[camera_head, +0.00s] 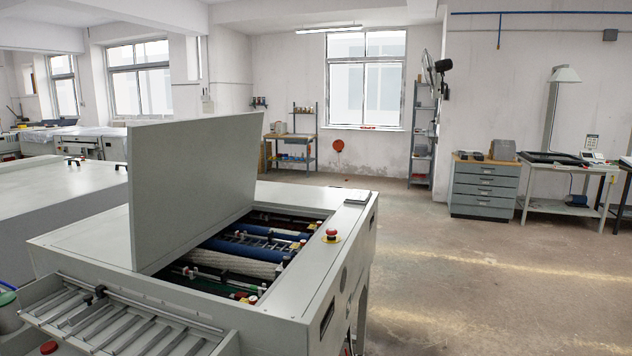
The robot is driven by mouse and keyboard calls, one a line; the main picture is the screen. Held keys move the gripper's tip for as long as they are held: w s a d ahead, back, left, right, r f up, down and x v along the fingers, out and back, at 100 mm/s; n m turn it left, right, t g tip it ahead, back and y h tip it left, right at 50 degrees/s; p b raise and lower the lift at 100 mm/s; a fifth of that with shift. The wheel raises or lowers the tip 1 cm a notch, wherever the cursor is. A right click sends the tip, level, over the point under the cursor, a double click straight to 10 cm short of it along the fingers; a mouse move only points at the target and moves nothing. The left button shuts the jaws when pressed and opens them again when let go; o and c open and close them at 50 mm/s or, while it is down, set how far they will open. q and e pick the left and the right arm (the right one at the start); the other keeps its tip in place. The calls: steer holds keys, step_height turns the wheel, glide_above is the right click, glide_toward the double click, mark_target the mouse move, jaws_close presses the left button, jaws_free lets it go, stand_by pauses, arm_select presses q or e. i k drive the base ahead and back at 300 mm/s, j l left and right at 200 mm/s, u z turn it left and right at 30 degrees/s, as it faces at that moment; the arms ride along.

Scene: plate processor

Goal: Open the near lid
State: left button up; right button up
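The plate processor is a pale grey machine (90,238) at the lower left. A large flat lid (192,190) stands raised and tilted on its top, at the left side of the opening. Under the lid, the opening (250,252) shows blue and pale rollers and several red knobs. It cannot be told whether this raised panel is the near lid. No other lid shows on this machine. Neither of my grippers is in view.
A slatted feed tray (130,322) juts out at the machine's front. A red emergency button (331,236) sits on its top right. Another large grey machine (60,190) stands behind at left. A drawer cabinet (484,188) stands at the back right. The floor at right is clear.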

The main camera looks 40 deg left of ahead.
mark_target(186, 176)
steer(key=k+j, duration=0.15)
steer(key=j, duration=0.15)
steer(key=k+j, duration=0.2)
steer(key=j, duration=0.15)
steer(key=k+j, duration=0.15)
steer(key=j, duration=0.15)
steer(key=k+j+u, duration=0.1)
steer(key=k+j, duration=0.1)
steer(key=j, duration=0.1)
